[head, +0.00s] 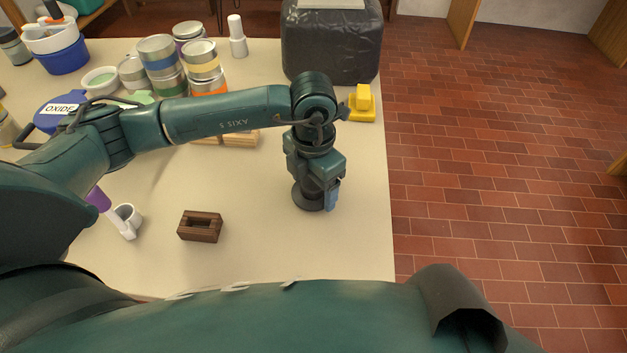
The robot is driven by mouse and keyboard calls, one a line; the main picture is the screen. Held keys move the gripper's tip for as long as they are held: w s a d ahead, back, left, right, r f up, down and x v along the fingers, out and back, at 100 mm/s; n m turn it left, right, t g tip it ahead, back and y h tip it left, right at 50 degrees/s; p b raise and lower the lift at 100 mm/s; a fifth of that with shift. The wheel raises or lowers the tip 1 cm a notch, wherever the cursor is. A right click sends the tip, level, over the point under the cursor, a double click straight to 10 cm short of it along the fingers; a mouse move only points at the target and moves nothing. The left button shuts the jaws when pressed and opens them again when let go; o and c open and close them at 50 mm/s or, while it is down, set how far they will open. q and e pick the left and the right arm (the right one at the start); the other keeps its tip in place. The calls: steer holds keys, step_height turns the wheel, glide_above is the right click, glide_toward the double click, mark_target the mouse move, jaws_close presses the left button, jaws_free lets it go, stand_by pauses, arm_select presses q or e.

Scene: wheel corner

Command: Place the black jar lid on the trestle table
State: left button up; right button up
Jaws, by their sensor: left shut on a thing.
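The black jar lid (305,201) is a dark round disc beneath my left gripper, over the right part of the cream trestle table (262,262). My left gripper (322,193) points down and is shut on the lid. Its wrist and fingers hide part of the lid. The lid is at or very near the tabletop; I cannot tell whether it touches. My right gripper is not in view.
A brown wooden block with a slot (200,227) and a white cup (127,217) are to the left. Paint cans (158,56), a yellow object (361,104) and a black wrapped container (331,42) stand behind. Bare tabletop surrounds the lid; the table's right edge is close.

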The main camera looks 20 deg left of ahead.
arm_select(q)
steer(key=shift+f, duration=0.1)
steer(key=o, duration=0.5)
steer(key=shift+f, duration=0.1)
steer(key=o, duration=0.5)
step_height(320, 180, up, 12)
steer(key=shift+r, duration=0.25)
